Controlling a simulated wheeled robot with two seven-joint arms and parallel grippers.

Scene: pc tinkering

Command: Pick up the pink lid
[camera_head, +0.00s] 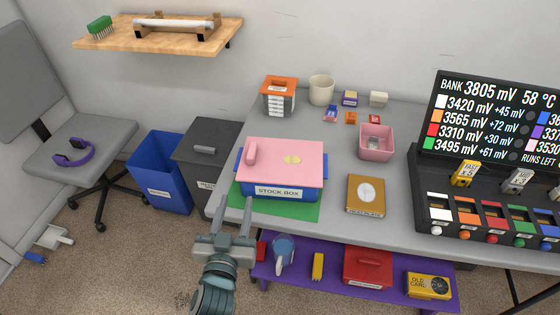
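The pink lid (298,167) lies on top of the blue stock box (284,192) on the grey table. It has a raised pink handle (251,153) near its left edge and a small yellow mark on top. The box stands on a green mat (302,209). My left gripper (232,206) is in front of the table's left edge, lower left of the box and apart from it. Its two fingers point away from me and are spread with nothing between them. My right gripper is not in the picture.
A brown box (366,195) and a pink bin (376,142) stand right of the stock box. A black display console (427,178) fills the table's right side. A purple lower shelf (334,290) holds a mug and boxes. A blue bin (160,173) stands left on the floor.

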